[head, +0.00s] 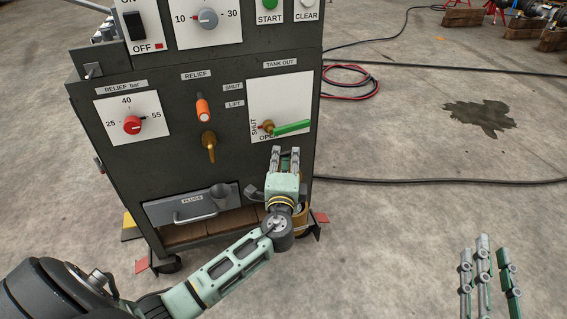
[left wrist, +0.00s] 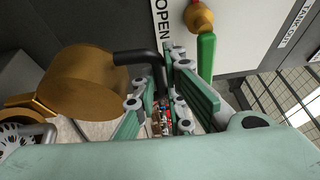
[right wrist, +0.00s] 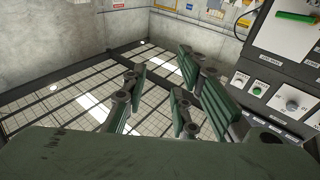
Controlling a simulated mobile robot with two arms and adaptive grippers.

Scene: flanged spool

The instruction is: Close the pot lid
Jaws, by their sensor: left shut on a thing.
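A brass-brown round pot (left wrist: 85,88) shows in the left wrist view, beside the cabinet's front. In the head view only a strip of the pot (head: 304,218) shows, low at the cabinet's right corner behind my left wrist. A black bent handle (left wrist: 138,58) runs from the pot in between the fingers of my left gripper (left wrist: 158,105). That gripper, also in the head view (head: 286,157), is shut on the handle. I cannot tell lid from pot body, nor how far the lid is open. My right gripper (head: 484,275) is open and empty, away at the right.
The dark cabinet (head: 230,165) stands close to my left gripper. Hoses (head: 430,181) lie on the floor at right, which is otherwise mostly clear.

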